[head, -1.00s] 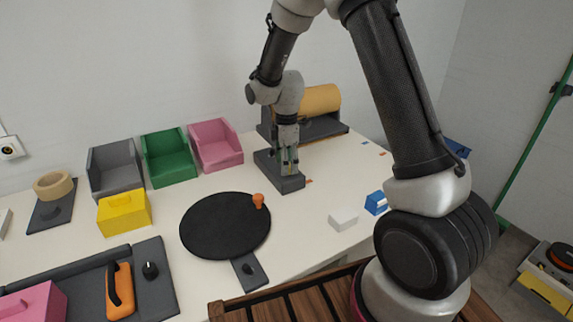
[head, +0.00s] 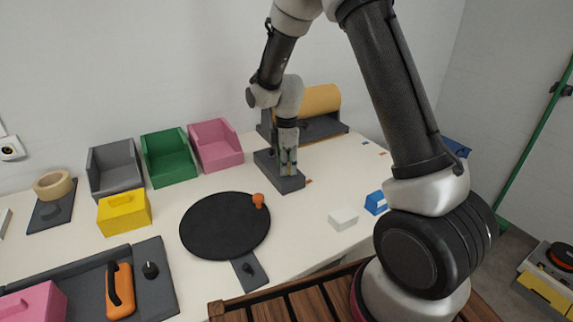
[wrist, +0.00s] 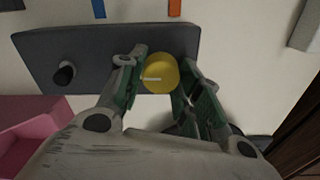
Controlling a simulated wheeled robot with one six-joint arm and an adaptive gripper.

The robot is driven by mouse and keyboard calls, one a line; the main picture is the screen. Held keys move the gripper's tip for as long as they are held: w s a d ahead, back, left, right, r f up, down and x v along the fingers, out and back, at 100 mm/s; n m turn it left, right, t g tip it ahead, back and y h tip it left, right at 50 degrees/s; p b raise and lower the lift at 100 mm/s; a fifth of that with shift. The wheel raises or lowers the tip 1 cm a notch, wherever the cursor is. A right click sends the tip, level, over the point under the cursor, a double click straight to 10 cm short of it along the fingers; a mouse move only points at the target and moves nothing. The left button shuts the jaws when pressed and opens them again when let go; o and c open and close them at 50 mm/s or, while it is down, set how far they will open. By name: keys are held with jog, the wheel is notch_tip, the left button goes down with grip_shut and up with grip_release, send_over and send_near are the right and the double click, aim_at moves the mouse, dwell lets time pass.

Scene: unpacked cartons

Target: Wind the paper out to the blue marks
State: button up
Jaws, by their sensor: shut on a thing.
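The tan paper roll (head: 320,100) sits in a dark holder (head: 322,127) at the back of the table. No loose paper edge can be made out. Small blue marks show on the table right of the holder (head: 364,142) and at the top of the wrist view (wrist: 99,8). A dark control block (head: 287,186) lies in front of the roll; the wrist view shows a yellow knob (wrist: 160,74) with a pale line and a black knob (wrist: 64,75) on it. My gripper (head: 288,167) points down, with its fingers shut on either side of the yellow knob.
Orange marks (head: 383,153) also lie on the table. Grey (head: 116,180), green (head: 170,171) and pink (head: 218,158) bins stand to the left. A black round plate (head: 222,228) with an orange peg (head: 258,201) lies in front. White (head: 343,219) and blue (head: 376,203) blocks are right.

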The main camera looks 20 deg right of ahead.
jog(key=m, duration=0.6)
jog(key=shift+w, duration=0.1)
jog(key=m, duration=0.5)
jog(key=shift+m, duration=0.3)
jog(key=m, duration=0.5)
jog(key=shift+w+d, duration=0.1)
jog(key=shift+d, duration=0.05)
jog(key=m, duration=0.6)
jog(key=o, duration=1)
jog(key=shift+o, duration=0.2)
